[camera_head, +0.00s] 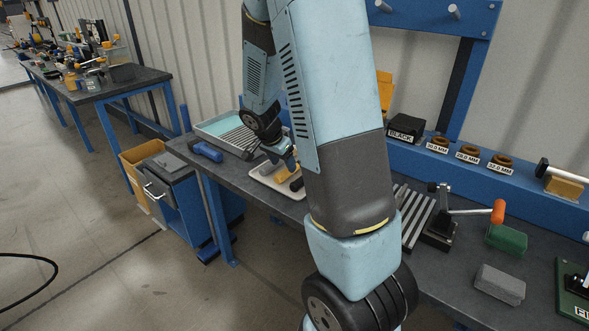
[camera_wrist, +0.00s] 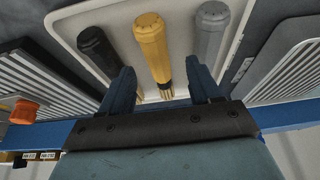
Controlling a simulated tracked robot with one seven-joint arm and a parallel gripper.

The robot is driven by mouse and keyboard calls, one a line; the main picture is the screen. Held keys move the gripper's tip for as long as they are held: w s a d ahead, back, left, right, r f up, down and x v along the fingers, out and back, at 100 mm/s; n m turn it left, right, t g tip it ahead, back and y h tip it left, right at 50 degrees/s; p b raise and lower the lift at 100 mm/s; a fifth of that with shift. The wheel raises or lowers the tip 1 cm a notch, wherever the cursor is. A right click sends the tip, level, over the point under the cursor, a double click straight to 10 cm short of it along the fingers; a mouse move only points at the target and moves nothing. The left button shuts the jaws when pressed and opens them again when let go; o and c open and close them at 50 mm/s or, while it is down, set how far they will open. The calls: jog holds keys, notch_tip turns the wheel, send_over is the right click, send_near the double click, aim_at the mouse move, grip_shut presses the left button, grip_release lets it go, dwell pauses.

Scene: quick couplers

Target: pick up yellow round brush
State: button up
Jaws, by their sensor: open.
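In the wrist view a yellow round brush (camera_wrist: 153,45) lies in a white tray (camera_wrist: 190,11), its bristle end toward my gripper. My gripper (camera_wrist: 162,84) is open, with one dark blue finger on each side of the yellow brush's narrow end. I cannot tell whether the fingers touch it. A black brush (camera_wrist: 97,47) lies to the left and a grey brush (camera_wrist: 211,33) to the right in the same tray. In the head view my gripper (camera_head: 285,160) is at the white tray (camera_head: 261,176), and my arm hides part of the tray.
Ribbed grey racks stand close on both sides of the tray in the wrist view, left (camera_wrist: 50,75) and right (camera_wrist: 290,65). In the head view a blue-handled tool (camera_head: 206,151) lies left on the bench. A clamp with an orange handle (camera_head: 498,211) stands to the right.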

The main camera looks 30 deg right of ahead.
aim_at(286, 169)
jog(key=shift+x, duration=2)
jog(key=shift+d, duration=0.1)
jog(key=c, duration=1.1)
jog(key=shift+r, duration=0.1)
jog(key=shift+c, duration=0.2)
jog(key=shift+r, duration=0.25)
notch_tip(286, 169, up, 2)
jog(key=shift+r, duration=0.1)
jog(key=s+a+r, duration=0.5)
jog(key=s+r, duration=0.5)
jog(key=s, duration=0.3)
